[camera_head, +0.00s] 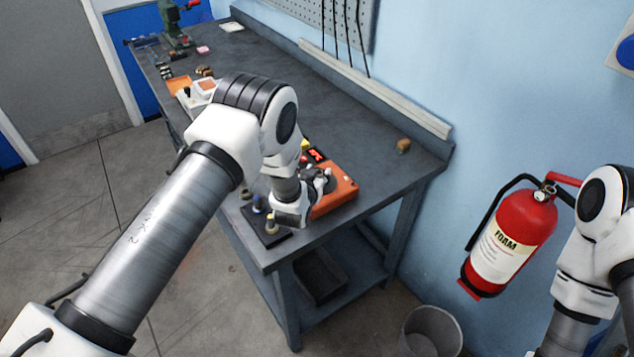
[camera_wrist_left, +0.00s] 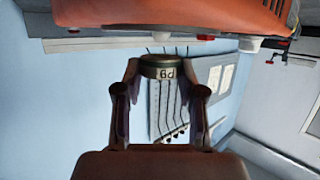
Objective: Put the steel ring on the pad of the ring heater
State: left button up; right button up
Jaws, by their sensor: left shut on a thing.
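The ring heater (camera_head: 338,196) is an orange box with a red lit display near the front right corner of the bench. Its orange body (camera_wrist_left: 180,12) fills the top of the left wrist view. My left gripper (camera_head: 321,179) is over the heater, and its arm hides part of it. In the left wrist view my left gripper (camera_wrist_left: 160,72) is shut on the steel ring (camera_wrist_left: 160,66), a short dark band with a pale marked label. The ring appears apart from the orange body. The pad is mostly hidden. My right arm shows at the right edge, its gripper out of frame.
A dark tray (camera_head: 273,240) with small posts lies left of the heater at the bench edge. A small brown block (camera_head: 403,146) sits at the back right. A white device (camera_head: 200,92) and orange tray (camera_head: 179,84) stand farther back. A fire extinguisher (camera_head: 512,235) hangs right.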

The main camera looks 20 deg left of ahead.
pick_arm(q)
jog(key=shift+f, duration=0.95)
jog(key=shift+w+f, duration=0.1)
jog(key=shift+w, duration=0.2)
jog(key=o, duration=1.2)
jog(key=shift+s, duration=0.2)
pick_arm(e)
jog(key=shift+w+f, duration=0.15)
jog(key=shift+f, duration=0.35)
jog(key=shift+r, duration=0.1)
pick_arm(q)
jog(key=shift+s+r+p, duration=0.3)
jog(key=shift+r+p, duration=0.05)
jog(key=shift+p, duration=0.1)
jog(key=p+v, duration=0.5)
jog(key=v, duration=0.6)
jog(key=shift+s+f+p, duration=0.1)
jog(key=shift+f+p, duration=0.05)
jog(key=shift+p, duration=0.2)
pick_arm(e)
notch_tip(320, 180, up, 6)
jog(key=shift+r, duration=0.2)
